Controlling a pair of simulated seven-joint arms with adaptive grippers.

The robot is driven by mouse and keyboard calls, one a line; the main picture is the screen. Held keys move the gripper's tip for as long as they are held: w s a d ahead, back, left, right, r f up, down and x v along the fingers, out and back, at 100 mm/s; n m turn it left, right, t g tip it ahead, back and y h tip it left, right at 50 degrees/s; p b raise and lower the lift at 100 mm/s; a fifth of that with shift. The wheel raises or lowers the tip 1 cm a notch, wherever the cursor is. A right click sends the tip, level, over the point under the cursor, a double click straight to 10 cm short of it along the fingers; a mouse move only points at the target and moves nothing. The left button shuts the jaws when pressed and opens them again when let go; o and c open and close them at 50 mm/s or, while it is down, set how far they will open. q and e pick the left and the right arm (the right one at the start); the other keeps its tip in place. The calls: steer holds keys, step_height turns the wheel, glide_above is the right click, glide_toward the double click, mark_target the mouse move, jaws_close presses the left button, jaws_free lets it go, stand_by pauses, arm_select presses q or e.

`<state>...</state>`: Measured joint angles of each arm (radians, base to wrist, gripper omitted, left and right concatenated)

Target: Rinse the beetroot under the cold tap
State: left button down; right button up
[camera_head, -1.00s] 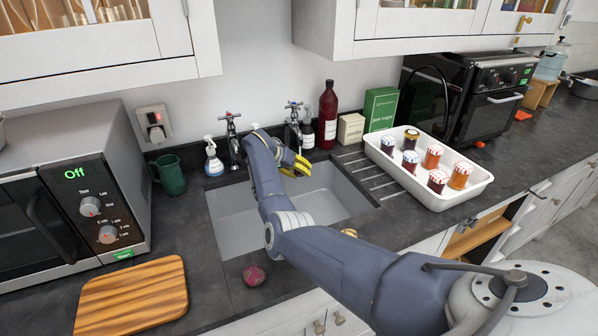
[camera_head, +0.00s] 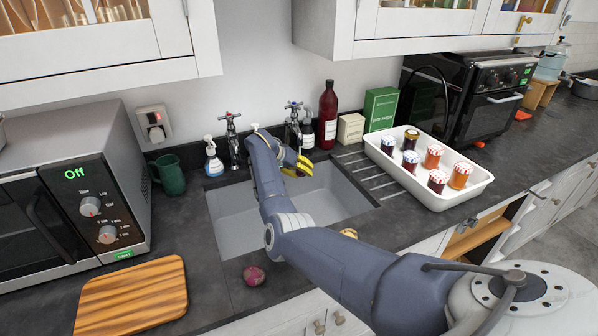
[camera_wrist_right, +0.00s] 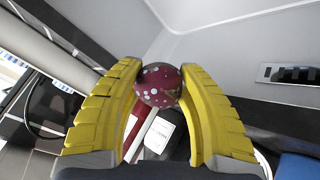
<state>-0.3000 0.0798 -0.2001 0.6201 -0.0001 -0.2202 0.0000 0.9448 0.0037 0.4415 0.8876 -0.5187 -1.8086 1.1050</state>
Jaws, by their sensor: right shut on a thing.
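My right gripper (camera_head: 299,166) is over the back right part of the sink (camera_head: 236,215), just in front of the right-hand tap (camera_head: 294,118). In the right wrist view its yellow fingers (camera_wrist_right: 160,74) are shut on a round, dark red beetroot (camera_wrist_right: 157,88) with pale spots. The head view hides this beetroot behind the gripper. A second beetroot-like root (camera_head: 254,276) lies on the counter in front of the sink. The left-hand tap (camera_head: 232,140) stands at the sink's back edge. I cannot tell which tap is cold. My left gripper is out of view.
Soap bottle (camera_head: 213,158), green mug (camera_head: 171,174) and microwave (camera_head: 75,190) stand left of the sink, a wooden board (camera_head: 133,296) in front. A dark red bottle (camera_head: 328,115) stands behind the sink. A white tray (camera_head: 428,167) of several jars covers the right side.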

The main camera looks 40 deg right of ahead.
steer(key=shift+w+a, duration=0.2)
steer(key=shift+a, duration=0.1)
steer(key=shift+w+a, duration=0.15)
steer(key=shift+a, duration=0.05)
steer(key=shift+d, duration=0.2)
stand_by(0.4)
steer(key=shift+s+d, duration=0.3)
steer(key=shift+s, duration=0.05)
steer(key=shift+w+a, duration=0.15)
steer(key=shift+a, duration=0.1)
steer(key=shift+w+a, duration=0.2)
steer(key=shift+a, duration=0.05)
steer(key=shift+s+d, duration=0.35)
steer(key=shift+d, duration=0.15)
stand_by(0.5)
steer(key=s+a, duration=0.4)
steer(key=s, duration=0.2)
steer(key=shift+s+a, duration=0.3)
stand_by(0.6)
